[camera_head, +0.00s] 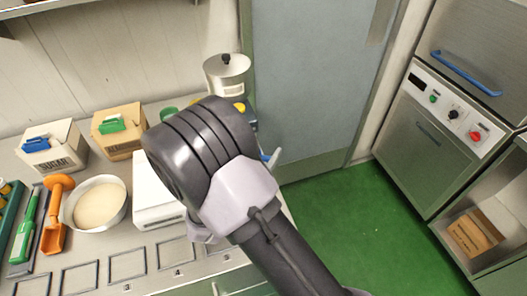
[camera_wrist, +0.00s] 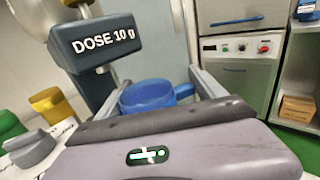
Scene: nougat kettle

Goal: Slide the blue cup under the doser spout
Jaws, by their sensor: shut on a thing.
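The blue cup (camera_wrist: 148,96) stands between the two fingers of my gripper (camera_wrist: 155,82) in the wrist view, its handle pointing right. The gripper is shut on it. The doser (camera_wrist: 100,42), a dark box marked "DOSE 10 g", is above and left of the cup in that view. I cannot tell whether the cup is under the spout. In the head view the doser's steel hopper (camera_head: 227,78) stands at the counter's far end. My arm hides the gripper and most of the cup there; a small blue piece (camera_head: 272,158) shows beside my wrist.
A yellow container (camera_wrist: 50,104) and a green one (camera_wrist: 10,126) stand left of the doser. A sugar box (camera_head: 55,148), a second box (camera_head: 120,130), a white bowl (camera_head: 99,203) and an orange scoop (camera_head: 54,215) occupy the counter's left. Green floor (camera_head: 345,225) lies right.

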